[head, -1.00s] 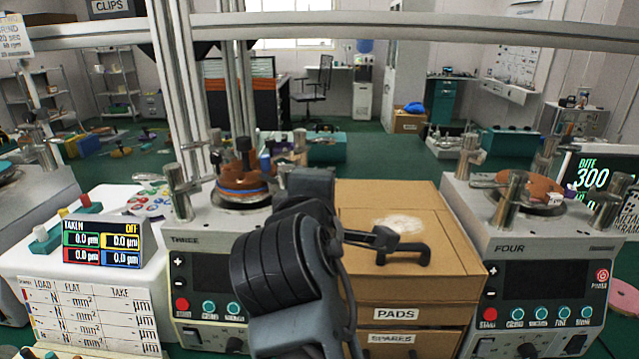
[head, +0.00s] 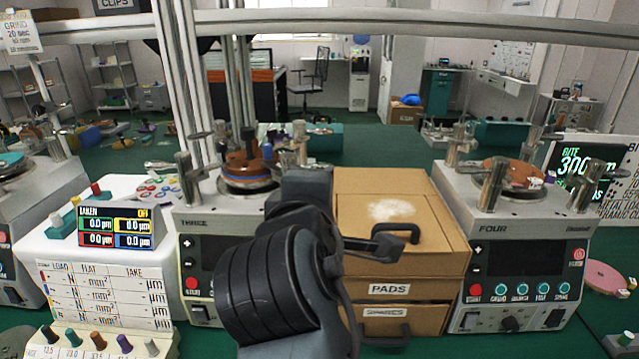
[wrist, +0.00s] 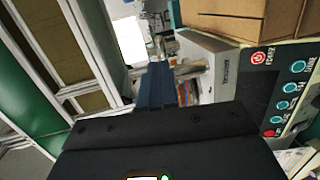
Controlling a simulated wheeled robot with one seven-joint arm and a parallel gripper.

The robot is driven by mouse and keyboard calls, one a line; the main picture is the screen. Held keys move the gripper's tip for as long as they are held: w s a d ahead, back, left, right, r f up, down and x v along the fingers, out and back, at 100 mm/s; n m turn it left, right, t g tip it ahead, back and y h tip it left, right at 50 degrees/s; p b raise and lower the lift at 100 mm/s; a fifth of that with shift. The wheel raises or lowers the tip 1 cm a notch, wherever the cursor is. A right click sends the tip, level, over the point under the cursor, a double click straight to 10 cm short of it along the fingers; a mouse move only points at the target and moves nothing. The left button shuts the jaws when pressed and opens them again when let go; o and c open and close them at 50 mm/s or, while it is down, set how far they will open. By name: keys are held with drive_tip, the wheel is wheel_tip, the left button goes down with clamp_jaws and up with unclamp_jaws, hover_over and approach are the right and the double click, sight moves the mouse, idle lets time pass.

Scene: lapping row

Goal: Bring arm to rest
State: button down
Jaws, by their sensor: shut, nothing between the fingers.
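In the wrist view my gripper (wrist: 154,86) shows as a dark body with its narrow fingers together and nothing held between them. It points past a grey machine, and no contact with it shows. In the head view my dark arm is bent in the middle foreground, in front of the gap between machine THREE (head: 237,222) and the cardboard drawer box (head: 352,235).
Machine FOUR (head: 524,235) stands right of the box. A white readout unit (head: 118,226) and a rack of coloured pegs (head: 95,345) are at left. A rail (head: 420,30) crosses above. A pink disc (head: 608,278) lies at far right.

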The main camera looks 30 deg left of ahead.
drive_tip(key=v, duration=0.6)
drive_tip(key=shift+d+b, duration=0.3)
drive_tip(key=shift+d, duration=0.05)
